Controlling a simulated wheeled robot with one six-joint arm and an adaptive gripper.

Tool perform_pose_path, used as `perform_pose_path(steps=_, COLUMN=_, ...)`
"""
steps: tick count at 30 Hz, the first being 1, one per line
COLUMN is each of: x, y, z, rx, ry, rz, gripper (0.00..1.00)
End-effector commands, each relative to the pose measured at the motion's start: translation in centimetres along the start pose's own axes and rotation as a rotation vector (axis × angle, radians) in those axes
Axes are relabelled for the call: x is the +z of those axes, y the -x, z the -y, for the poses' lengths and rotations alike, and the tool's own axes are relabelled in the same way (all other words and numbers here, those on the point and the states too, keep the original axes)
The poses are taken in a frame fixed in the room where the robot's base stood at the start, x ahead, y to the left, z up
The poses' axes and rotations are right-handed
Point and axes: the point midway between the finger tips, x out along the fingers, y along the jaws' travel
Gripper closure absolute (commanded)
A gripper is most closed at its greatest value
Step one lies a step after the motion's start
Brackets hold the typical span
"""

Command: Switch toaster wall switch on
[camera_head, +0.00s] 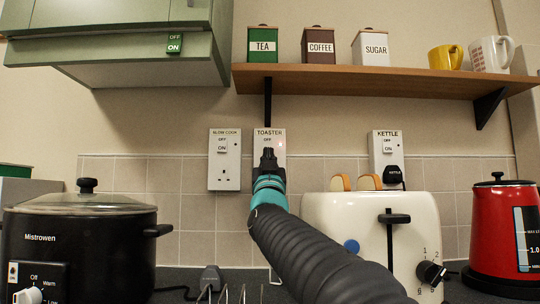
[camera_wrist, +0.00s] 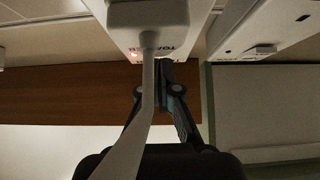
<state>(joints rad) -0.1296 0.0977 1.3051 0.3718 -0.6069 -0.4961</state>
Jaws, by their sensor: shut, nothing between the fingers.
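The toaster wall switch plate (camera_head: 262,136) is in the middle of the head view, under a "TOASTER" label. A small red light glows at its right side. The "OFF" mark shows above my gripper (camera_head: 268,154), which covers the rocker and the lower plate. My gripper is shut and empty, its tip at the rocker; whether it touches cannot be told. In the wrist view my gripper (camera_wrist: 166,72) points at the label end of the upside-down toaster plate (camera_wrist: 186,32), near the red light. A white plug (camera_wrist: 148,14) and its cord hang in front of the plate.
The slow cook switch (camera_head: 223,177) is close on the left, the kettle switch (camera_head: 388,142) on the right. A white toaster (camera_head: 340,225) stands below my arm's right side. A black slow cooker (camera_head: 80,245), red kettle (camera_head: 492,235) and wooden shelf (camera_head: 360,81) surround the space.

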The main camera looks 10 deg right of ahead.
Motion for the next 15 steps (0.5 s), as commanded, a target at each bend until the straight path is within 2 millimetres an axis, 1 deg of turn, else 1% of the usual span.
perform_pose_path(steps=3, x=-0.1, y=1.7, z=-0.1, rx=0.0, ry=0.001, rz=0.001, gripper=1.0)
perform_pose_path(steps=9, x=-0.1, y=4.2, z=-0.2, rx=0.002, ry=0.002, rz=-0.001, gripper=1.0)
perform_pose_path(steps=15, x=-0.1, y=5.7, z=-0.3, rx=0.003, ry=0.002, rz=-0.002, gripper=1.0)
